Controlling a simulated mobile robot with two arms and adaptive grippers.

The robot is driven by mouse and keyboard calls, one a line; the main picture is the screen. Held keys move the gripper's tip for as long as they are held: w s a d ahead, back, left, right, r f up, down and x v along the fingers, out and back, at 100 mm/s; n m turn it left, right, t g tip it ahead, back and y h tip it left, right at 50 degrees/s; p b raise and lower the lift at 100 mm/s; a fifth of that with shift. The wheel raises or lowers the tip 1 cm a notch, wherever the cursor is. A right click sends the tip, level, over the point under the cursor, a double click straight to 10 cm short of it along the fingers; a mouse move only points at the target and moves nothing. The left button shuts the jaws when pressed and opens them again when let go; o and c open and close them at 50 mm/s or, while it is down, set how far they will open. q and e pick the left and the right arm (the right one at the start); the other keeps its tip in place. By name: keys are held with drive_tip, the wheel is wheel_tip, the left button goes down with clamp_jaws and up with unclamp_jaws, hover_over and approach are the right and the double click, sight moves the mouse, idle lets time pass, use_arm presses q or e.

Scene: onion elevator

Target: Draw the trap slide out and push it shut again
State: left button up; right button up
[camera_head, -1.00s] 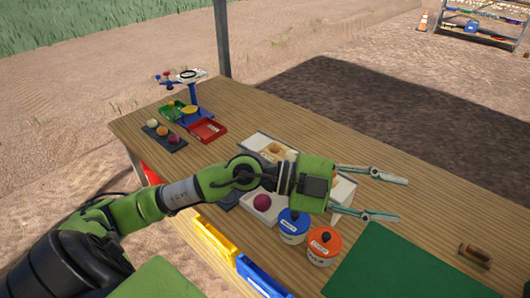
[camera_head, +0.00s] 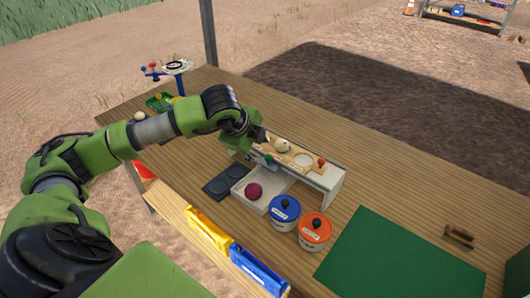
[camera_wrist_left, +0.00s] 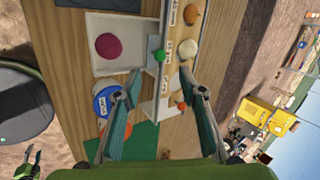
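The long pale onion stand (camera_head: 322,179) is on the table, with round openings in its top. I cannot tell which belongs to the trap slide. My left gripper (camera_wrist_left: 155,86) is open and empty, its fingers pointing at the stand in the left wrist view. The teal knob (camera_wrist_left: 160,56) is just past the fingertips, apart from them; the red knob (camera_wrist_left: 181,105) is between the fingers' lines. In the head view my arm partly hides the gripper and stand's left end.
A white tray (camera_head: 238,190) holds a purple onion (camera_head: 254,191). Blue-lidded (camera_head: 285,205) and orange-lidded (camera_head: 315,227) tubs stand close in front. A pale onion (camera_head: 283,147) sits on the stand.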

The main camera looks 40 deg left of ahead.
sight(267, 157)
use_arm(q)
drive_tip(key=p+x, duration=0.2)
drive_tip(key=x, duration=0.7)
drive_tip(key=shift+w+f, duration=0.2)
drive_tip(key=shift+f, duration=0.1)
clamp_jaws()
